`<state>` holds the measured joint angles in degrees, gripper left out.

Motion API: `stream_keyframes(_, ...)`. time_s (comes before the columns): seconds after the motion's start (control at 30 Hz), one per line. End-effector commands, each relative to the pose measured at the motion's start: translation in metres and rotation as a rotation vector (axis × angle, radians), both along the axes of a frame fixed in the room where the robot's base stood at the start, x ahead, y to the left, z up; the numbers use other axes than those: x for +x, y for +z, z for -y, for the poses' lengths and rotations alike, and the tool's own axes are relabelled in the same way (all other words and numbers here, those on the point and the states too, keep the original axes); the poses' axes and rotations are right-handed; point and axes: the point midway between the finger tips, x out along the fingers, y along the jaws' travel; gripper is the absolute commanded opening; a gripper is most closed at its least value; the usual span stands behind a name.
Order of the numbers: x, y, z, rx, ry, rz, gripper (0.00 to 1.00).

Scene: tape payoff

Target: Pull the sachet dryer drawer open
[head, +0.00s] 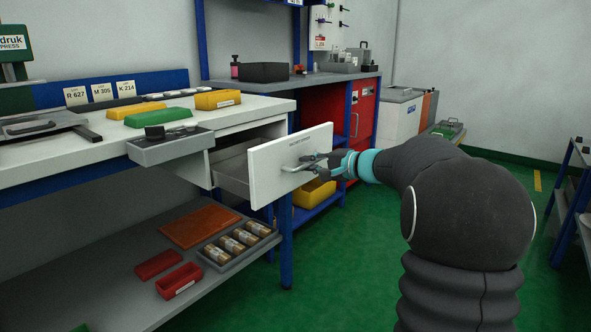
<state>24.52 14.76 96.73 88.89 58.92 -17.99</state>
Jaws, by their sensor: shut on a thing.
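The drawer (277,165) has a white front panel and grey metal sides. It sits under the right end of the white workbench and is pulled out, with part of its grey inside showing. My gripper (310,163) is at the drawer front, shut on the bar handle (290,169). My arm reaches in from the right. The fingertips are small in this view and partly cover the handle.
The white workbench (60,165) carries yellow and green bins and a grey tray (170,147) at its front edge. A lower shelf (120,275) holds red bins and rolls. A yellow bin (313,193) stands behind the drawer. Green floor (350,260) is clear in front.

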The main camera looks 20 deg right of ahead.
Motion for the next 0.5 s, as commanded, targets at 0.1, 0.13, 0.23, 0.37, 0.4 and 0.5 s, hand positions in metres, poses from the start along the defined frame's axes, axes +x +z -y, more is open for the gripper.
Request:
stream_keyframes(0.1,-0.007,-0.001,0.012,-0.001,-0.008,0.001,0.0)
stream_keyframes(0.13,-0.009,-0.001,0.014,-0.001,-0.007,0.001,0.0)
stream_keyframes(0.23,-0.012,0.0,0.018,-0.001,-0.007,0.002,0.0)
stream_keyframes(0.37,-0.015,0.001,0.023,0.0,-0.008,0.001,0.0)
stream_keyframes(0.4,-0.015,0.001,0.024,0.0,-0.008,0.001,0.0)
stream_keyframes(0.5,-0.016,0.001,0.025,0.0,-0.009,0.001,0.0)
